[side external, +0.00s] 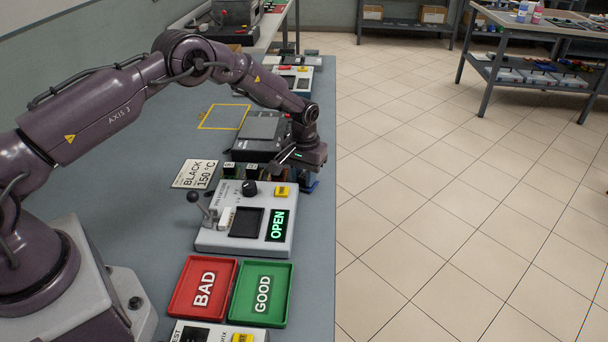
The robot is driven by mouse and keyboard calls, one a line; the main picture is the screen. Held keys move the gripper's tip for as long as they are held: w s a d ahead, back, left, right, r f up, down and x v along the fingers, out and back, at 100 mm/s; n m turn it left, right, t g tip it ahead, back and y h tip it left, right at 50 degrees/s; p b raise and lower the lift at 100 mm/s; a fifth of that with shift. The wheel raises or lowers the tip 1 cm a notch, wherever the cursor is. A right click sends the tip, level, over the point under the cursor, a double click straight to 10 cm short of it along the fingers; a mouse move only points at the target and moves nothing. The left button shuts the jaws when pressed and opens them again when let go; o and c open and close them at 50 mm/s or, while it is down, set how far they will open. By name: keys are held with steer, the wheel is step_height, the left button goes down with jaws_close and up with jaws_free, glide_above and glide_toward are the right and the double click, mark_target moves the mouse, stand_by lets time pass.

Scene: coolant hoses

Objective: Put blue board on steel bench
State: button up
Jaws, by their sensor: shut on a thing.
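My gripper (310,175) is low over the right edge of the grey bench, pointing down. A small blue piece (311,185), which looks like the blue board, shows between and below its jaws. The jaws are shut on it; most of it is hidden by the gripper. Whether it touches the surface below cannot be told. The grey bench top (130,150) carries the work. Another metal-framed bench (520,32) stands far off at the upper right. Which one is the steel bench cannot be told.
A fixture (246,245) with a lit OPEN sign and lever stands in front of my gripper. Red BAD (202,312) and green GOOD (263,314) trays lie nearer. A dark device (258,130), small dark boards (229,169) and a BLACK 150 °C card (194,174) are close by.

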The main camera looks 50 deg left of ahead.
steer(key=shift+f, duration=0.2)
steer(key=o, duration=0.9)
steer(key=shift+r, duration=0.15)
